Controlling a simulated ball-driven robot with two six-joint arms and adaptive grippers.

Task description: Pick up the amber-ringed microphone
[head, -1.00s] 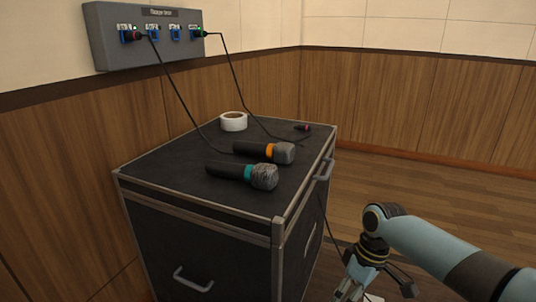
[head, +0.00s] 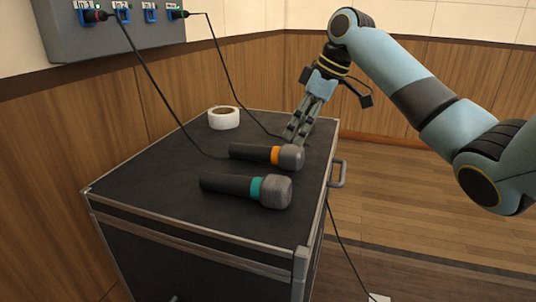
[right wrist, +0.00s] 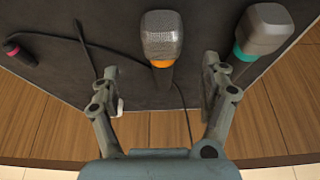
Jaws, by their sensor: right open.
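The amber-ringed microphone (head: 275,156) lies on its side on the black case top, its grey mesh head pointing right. In the right wrist view the same microphone (right wrist: 161,38) sits top centre, in line with the gap between my fingers. My right gripper (head: 295,135) is open and empty, just behind the microphone's head in the head view; whether it touches is unclear. The right wrist view shows both fingers (right wrist: 160,76) spread apart. The teal-ringed microphone (head: 255,189) lies in front of the amber one and also shows in the right wrist view (right wrist: 264,30).
A white tape roll (head: 224,118) stands on the case (head: 150,200) behind the microphones. Cables run from the wall box (head: 110,30) across the top. A red-banded plug (right wrist: 12,48) lies at left in the right wrist view. A handle (head: 338,174) juts from the case's right side.

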